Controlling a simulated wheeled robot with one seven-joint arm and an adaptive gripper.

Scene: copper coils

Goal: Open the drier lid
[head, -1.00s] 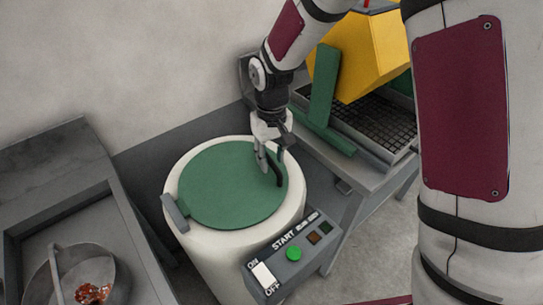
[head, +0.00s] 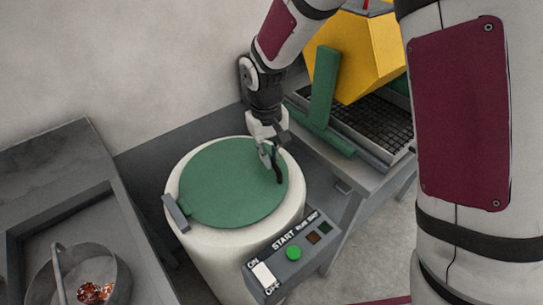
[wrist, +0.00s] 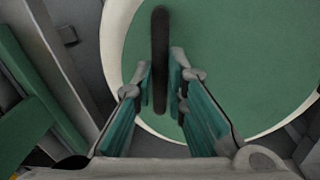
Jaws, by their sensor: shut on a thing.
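The drier (head: 215,250) is a white drum with a round green lid (head: 215,185) lying flat on top, closed. A dark bar handle (head: 279,174) stands at the lid's right side, and a grey hinge block (head: 176,213) sits at the left rim. My gripper (head: 270,160) is at the handle. In the wrist view my gripper's fingers (wrist: 161,88) are shut on the dark handle (wrist: 160,60), one on each side, with the green lid (wrist: 230,70) behind. The handle's ends are partly hidden by the fingers in the head view.
A control panel (head: 290,255) with a switch and green button is on the drier's front. A sink with a metal pan (head: 70,280) holding copper bits is at the left. A yellow drum machine (head: 350,55) over a grate (head: 385,120) stands at the right rear.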

